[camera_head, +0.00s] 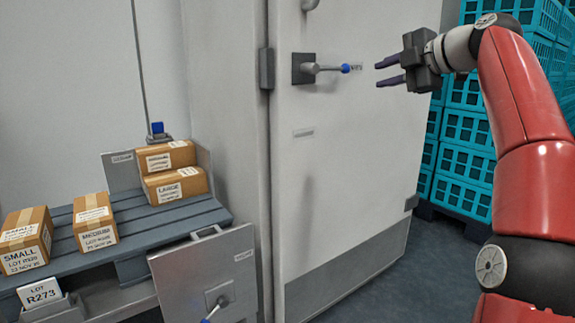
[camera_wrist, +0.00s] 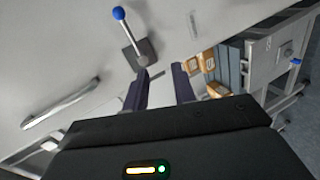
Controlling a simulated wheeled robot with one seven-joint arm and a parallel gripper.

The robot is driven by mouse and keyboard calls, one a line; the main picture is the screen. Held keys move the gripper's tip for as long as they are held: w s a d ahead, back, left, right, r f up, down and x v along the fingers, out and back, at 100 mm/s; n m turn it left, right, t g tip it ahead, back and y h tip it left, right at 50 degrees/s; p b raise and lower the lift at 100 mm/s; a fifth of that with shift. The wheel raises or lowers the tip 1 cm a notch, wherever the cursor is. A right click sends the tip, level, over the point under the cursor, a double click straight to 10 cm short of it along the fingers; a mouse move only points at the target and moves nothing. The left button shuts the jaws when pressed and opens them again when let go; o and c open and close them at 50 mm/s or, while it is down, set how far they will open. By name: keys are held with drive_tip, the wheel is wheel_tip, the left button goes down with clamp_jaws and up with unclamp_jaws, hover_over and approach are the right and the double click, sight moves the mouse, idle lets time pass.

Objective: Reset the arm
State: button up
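My gripper (camera_head: 388,71) is at the upper right of the head view, in front of a white door. Its two dark fingers are apart, with nothing between them, and point left toward the blue-tipped door lever (camera_head: 328,68). The lever sticks out to the right from a grey plate, a short gap from the fingertips. In the wrist view my gripper (camera_wrist: 163,80) also shows with fingers apart, and the lever (camera_wrist: 130,38) lies up and left of them, clear of both fingers. My red arm reaches in from the right edge.
Boxes labelled small (camera_head: 26,240), medium (camera_head: 95,222) and large (camera_head: 175,185) sit on a blue-grey pallet (camera_head: 150,232) at left. A grey panel (camera_head: 205,270) with a blue-tipped lever stands before it. Stacked teal crates (camera_head: 468,128) stand behind my arm. Floor is clear right of the door.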

drive_tip(key=s+a+f+m+g+h+p, duration=0.1)
drive_tip(key=s+a+f+m+g+h, duration=0.3)
drive_tip(key=s+a+f+m, duration=0.65)
drive_tip(key=s+d+f+m+g+h, duration=0.1)
drive_tip(key=s+f+m, duration=0.5)
drive_tip(key=s+f, duration=0.6)
drive_tip(key=s+d+f+m+g+h+p, duration=0.1)
drive_tip(key=s+d+f+m+h, duration=0.2)
drive_tip(key=s+f, duration=1)
wheel_tip(320, 180, down, 2)
drive_tip(key=d+m, duration=0.1)
drive_tip(key=m, duration=0.2)
drive_tip(key=shift+s+m, duration=0.2)
drive_tip(key=shift+m, duration=0.15)
